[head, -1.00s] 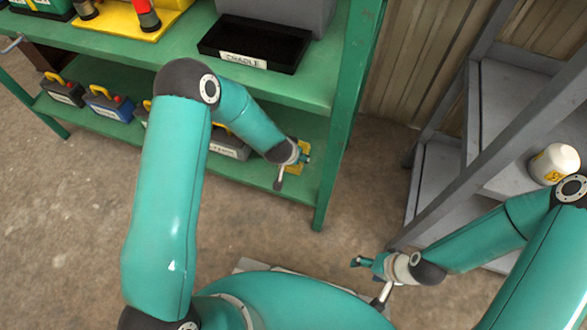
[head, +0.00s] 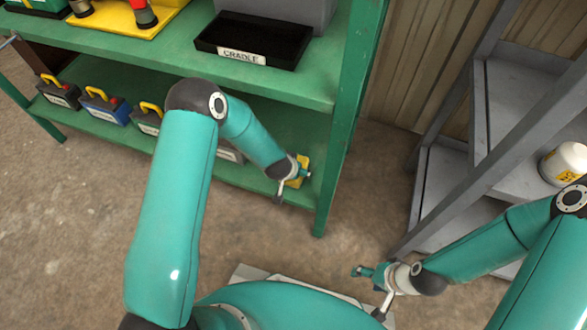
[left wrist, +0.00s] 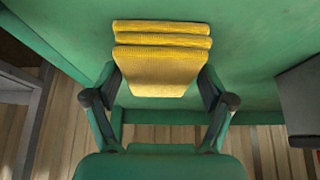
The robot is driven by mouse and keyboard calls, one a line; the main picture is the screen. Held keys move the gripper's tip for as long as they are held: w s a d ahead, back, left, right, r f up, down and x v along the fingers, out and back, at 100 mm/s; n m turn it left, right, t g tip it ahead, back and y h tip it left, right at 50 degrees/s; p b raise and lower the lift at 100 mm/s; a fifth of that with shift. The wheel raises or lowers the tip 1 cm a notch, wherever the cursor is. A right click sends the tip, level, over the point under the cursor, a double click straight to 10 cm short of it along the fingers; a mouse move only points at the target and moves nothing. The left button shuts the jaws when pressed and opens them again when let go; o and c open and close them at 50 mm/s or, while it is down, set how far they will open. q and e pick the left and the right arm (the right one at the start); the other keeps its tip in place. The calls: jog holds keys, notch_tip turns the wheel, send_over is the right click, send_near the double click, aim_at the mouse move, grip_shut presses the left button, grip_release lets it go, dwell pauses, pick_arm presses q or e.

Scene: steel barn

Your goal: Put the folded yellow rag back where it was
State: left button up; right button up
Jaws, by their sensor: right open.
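The folded yellow rag (head: 303,166) is at my left gripper (head: 301,173), over the right end of the green shelf's lower board. In the left wrist view the rag (left wrist: 160,62) shows as a stack of folded layers. The left gripper's fingers (left wrist: 160,75) lie along both sides of it and look shut on it. I cannot tell whether the rag touches the board. My right gripper (head: 360,271) is open and empty, near the foot of the grey rack.
The green shelf's upper board (head: 150,57) carries a black tray (head: 285,42) labelled CRADLE. Several batteries (head: 105,105) stand on the lower board, partly behind my left arm. A green post (head: 338,150) rises close right of the rag. A grey rack (head: 455,150) holds a white container (head: 566,163).

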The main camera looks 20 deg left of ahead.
pick_arm(q)
jog(key=shift+o, duration=0.3)
jog(key=shift+s+r, duration=0.1)
jog(key=shift+r, duration=0.4)
jog(key=p+v, duration=0.4)
jog(key=v, duration=0.7)
jog(key=s+d+f+n+g+h, duration=0.1)
jog(key=s+d+f+g+h, duration=0.1)
jog(key=s, duration=0.8)
jog(key=s+d+f+n+g+h, duration=0.1)
jog(key=s+d+f+g, duration=0.1)
jog(key=s, duration=0.8)
jog(key=shift+d+f+n+g+h, duration=0.3)
jog(key=shift+f+g+h, duration=0.1)
jog(key=shift+f+g, duration=0.35)
notch_tip(320, 180, up, 31)
jog(key=p, duration=3.2)
jog(key=shift+r, duration=0.25)
